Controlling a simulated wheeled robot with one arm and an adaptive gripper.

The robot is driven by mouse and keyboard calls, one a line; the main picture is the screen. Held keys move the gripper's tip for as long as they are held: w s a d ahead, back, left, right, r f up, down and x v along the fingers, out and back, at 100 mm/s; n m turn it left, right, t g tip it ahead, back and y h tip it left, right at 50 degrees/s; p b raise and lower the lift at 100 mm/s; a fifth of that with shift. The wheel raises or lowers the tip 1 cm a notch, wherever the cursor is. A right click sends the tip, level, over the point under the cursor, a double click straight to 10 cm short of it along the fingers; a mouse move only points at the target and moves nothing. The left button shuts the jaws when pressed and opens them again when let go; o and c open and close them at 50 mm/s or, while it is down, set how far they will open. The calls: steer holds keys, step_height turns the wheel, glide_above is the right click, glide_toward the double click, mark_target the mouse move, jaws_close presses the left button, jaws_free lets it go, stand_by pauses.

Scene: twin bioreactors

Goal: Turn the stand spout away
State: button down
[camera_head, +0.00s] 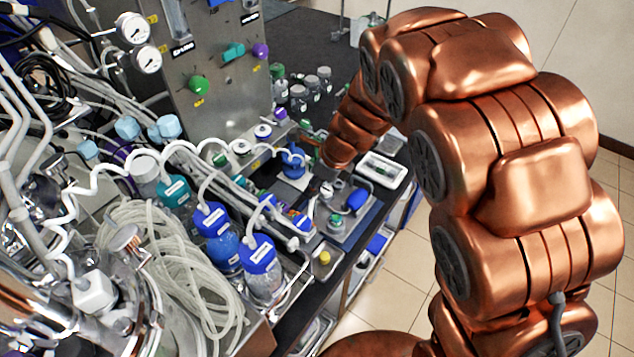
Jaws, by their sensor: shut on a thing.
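My copper arm reaches in from the right, and my gripper (324,179) is small and dark at its far end, low over the bench. It is shut on a small part at the top of a stand (336,222), which I take to be the stand spout. The fingers and the arm's end hide most of this part, so its direction cannot be told. A blue rounded piece (358,199) shows just right of the stand. A blue-topped vessel (292,160) stands just left of my gripper.
Blue-capped bottles (260,267) with white tubes stand in the left foreground beside coiled clear hose (170,265). A white tray (382,170) lies right of my gripper. A grey control panel (205,70) rises behind. Open tiled floor (400,285) lies beyond the bench edge.

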steer(key=c, duration=0.9)
jaws_free()
steer(key=shift+r, duration=0.1)
steer(key=v, duration=1.1)
steer(key=shift+d+r, duration=0.25)
steer(key=shift+r, duration=0.1)
steer(key=shift+s, duration=0.15)
